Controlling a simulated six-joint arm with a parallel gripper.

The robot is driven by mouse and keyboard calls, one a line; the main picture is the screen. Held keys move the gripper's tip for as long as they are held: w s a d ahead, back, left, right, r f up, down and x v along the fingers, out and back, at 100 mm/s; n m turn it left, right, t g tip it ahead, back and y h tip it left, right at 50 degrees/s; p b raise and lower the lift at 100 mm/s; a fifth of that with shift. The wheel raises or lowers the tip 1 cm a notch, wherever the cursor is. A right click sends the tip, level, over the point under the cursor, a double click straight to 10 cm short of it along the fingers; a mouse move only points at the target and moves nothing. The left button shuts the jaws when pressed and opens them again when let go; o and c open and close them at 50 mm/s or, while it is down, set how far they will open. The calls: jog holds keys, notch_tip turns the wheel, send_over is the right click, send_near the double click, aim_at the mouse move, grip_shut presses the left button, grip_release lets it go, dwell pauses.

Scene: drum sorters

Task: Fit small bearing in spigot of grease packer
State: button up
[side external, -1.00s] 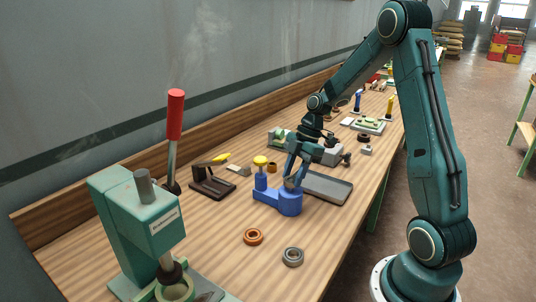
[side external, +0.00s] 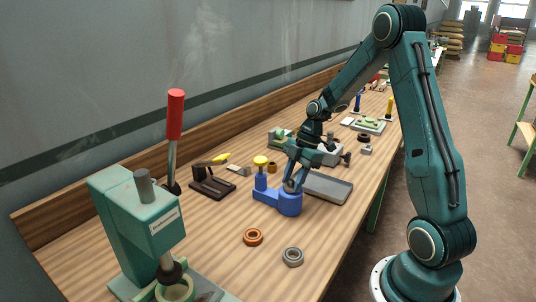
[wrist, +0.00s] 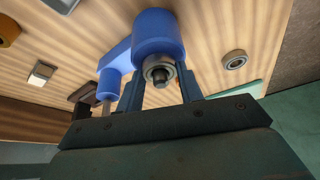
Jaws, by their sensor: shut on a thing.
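The blue grease packer (side external: 278,201) stands on the bench, with a yellow-topped post (side external: 261,170) at its left and a round blue cup at its right. It also shows in the wrist view (wrist: 158,35). My gripper (side external: 292,185) points down at the cup, its fingers at the cup's top. In the wrist view the fingers (wrist: 161,90) are shut on the small bearing (wrist: 151,67), a grey metal ring in front of the cup. A dark stub shows in the ring's centre. I cannot tell how deep the bearing sits; the side view hides it behind the fingers.
An orange ring (side external: 253,237) and a grey ring (side external: 292,257) lie on the bench in front. A grey tray (side external: 327,188) is close on the right. A dark stand with a yellow handle (side external: 211,184) is at the left. A green press (side external: 137,222) with a red lever stands nearest.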

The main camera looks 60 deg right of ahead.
jog(key=shift+f, duration=0.15)
jog(key=o, duration=1.1)
jog(key=v, duration=1.3)
jog(key=shift+d+r, duration=0.25)
jog(key=shift+r, duration=0.1)
jog(key=shift+s+a, duration=0.1)
